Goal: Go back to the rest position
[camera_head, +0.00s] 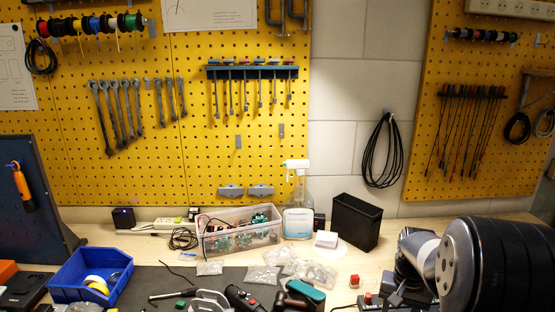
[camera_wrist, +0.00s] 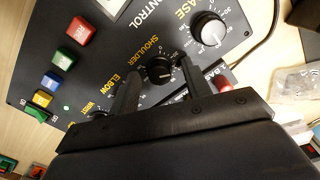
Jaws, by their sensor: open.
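My gripper (camera_wrist: 158,68) shows in the wrist view with its two dark fingers apart and nothing held between them. It is over a dark control panel (camera_wrist: 105,52) printed with BASE, SHOULDER and ELBOW. The black SHOULDER knob (camera_wrist: 160,71) shows between the fingertips; I cannot tell whether they touch it. A grey-topped BASE knob (camera_wrist: 208,30) is to the upper right. Red (camera_wrist: 82,31), green (camera_wrist: 62,58), blue and yellow buttons line the panel's left side. In the head view my arm fills the lower right and the fingers are not clear.
In the head view a blue bin (camera_head: 91,276), a clear parts box (camera_head: 238,236), a spray bottle (camera_head: 298,215) and a black open holder (camera_head: 356,222) stand on the bench. Small bags and tools lie on the dark mat (camera_head: 150,282). Yellow pegboards (camera_head: 210,160) rise behind.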

